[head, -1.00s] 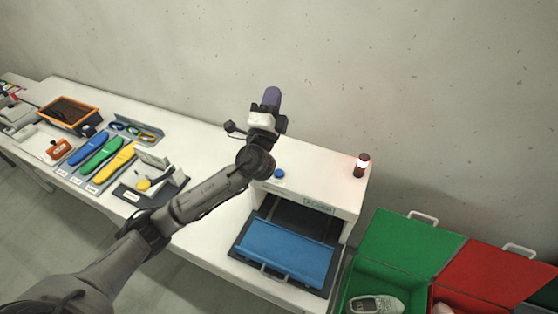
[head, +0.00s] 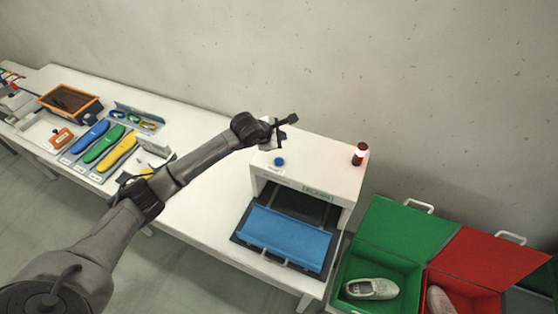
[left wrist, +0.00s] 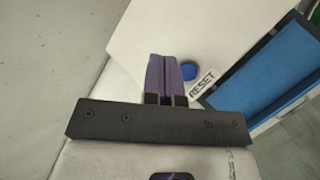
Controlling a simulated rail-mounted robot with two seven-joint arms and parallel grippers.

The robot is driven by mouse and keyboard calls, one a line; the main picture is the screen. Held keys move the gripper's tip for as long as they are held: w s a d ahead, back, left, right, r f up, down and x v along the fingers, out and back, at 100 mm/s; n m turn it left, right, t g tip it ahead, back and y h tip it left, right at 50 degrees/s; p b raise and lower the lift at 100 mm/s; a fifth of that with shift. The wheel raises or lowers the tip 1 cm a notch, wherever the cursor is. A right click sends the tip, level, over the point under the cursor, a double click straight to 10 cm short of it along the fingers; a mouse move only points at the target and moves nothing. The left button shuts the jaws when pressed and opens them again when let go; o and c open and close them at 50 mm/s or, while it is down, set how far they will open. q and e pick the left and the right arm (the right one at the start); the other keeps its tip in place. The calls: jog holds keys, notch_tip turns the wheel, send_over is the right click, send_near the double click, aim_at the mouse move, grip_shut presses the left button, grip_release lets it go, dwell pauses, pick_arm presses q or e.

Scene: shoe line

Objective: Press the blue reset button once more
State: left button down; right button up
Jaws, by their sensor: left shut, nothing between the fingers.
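The blue reset button (head: 280,162) sits on the flat white top of the box-shaped machine (head: 325,175). In the left wrist view the button (left wrist: 188,72) shows just right of my fingers, next to a label reading RESET (left wrist: 202,83). My left gripper (head: 278,132) is above and behind the button in the head view, apart from it in the picture. Its purple fingers are hidden there. In the left wrist view the left gripper (left wrist: 164,58) has its fingers shut together and empty. Its height above the top is hard to tell. My right gripper is not in view.
A lamp with a pale band (head: 360,153) stands on the machine's right end. A blue panel (head: 285,238) lies at its front opening. Green (head: 410,228) and red (head: 485,265) lidded bins holding shoes stand right. Coloured insoles (head: 104,145) lie left on the table.

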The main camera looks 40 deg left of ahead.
pick_arm(q)
jog(key=shift+s+f, duration=0.1)
jog(key=shift+f, duration=0.15)
dwell(0.3)
jog(key=b, duration=0.4)
send_over(279, 162)
notch_tip(279, 162, down, 7)
jog(key=shift+r, duration=0.1)
jog(key=shift+f+b, duration=0.85)
jog(key=shift+b, duration=0.05)
dwell(0.6)
jog(key=shift+f, duration=0.15)
dwell(0.6)
jog(key=shift+f+b, duration=0.25)
jog(key=shift+b, duration=0.25)
